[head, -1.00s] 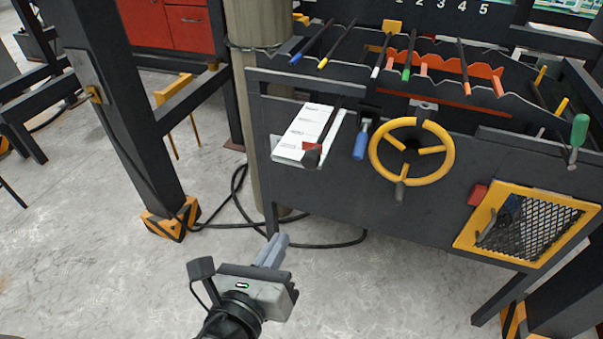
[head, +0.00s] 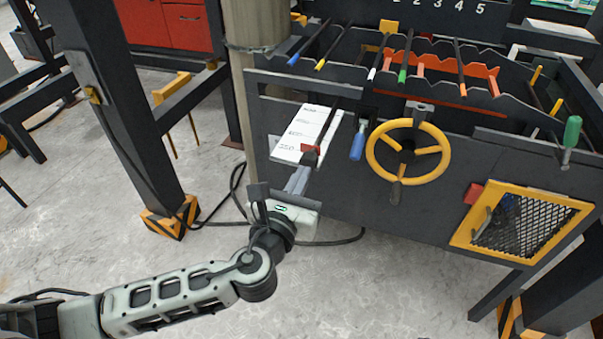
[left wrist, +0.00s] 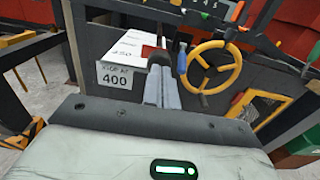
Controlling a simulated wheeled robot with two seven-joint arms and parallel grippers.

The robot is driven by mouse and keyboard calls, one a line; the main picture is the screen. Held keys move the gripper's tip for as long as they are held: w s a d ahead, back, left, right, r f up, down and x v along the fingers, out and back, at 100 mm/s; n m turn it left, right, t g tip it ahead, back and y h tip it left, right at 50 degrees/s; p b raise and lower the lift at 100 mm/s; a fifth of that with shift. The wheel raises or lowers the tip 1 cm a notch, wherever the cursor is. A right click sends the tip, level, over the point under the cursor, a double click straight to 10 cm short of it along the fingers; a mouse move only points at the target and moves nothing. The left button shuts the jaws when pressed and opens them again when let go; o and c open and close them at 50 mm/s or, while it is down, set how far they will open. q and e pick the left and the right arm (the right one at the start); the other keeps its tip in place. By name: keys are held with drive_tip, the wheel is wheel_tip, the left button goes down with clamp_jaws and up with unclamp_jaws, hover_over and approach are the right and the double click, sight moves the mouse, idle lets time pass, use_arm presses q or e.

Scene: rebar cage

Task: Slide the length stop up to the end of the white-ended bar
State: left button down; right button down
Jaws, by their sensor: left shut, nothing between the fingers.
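My left gripper (head: 298,180) is shut and empty, just below and in front of a red-topped slider (head: 310,154) at the near end of a white marked plate (head: 313,128). The slider looks like the length stop, but I cannot be sure. In the left wrist view, the shut fingers (left wrist: 160,82) point at a dark block (left wrist: 159,57) and overlap its lower part; contact is unclear. The white-ended bar (head: 372,73) lies in the notched rack between other coloured-ended bars, with a yellow plate (head: 389,25) near its far end. My right gripper is out of view.
A yellow handwheel (head: 441,150) and a blue handle (head: 357,146) stick out right of the slider. A yellow-framed mesh basket (head: 462,240) hangs lower right.

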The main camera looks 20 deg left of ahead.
use_arm(q)
drive_tip(key=shift+w, duration=0.35)
drive_tip(key=shift+w+p, duration=0.45)
drive_tip(key=shift+w, duration=0.1)
drive_tip(key=shift+s, duration=0.1)
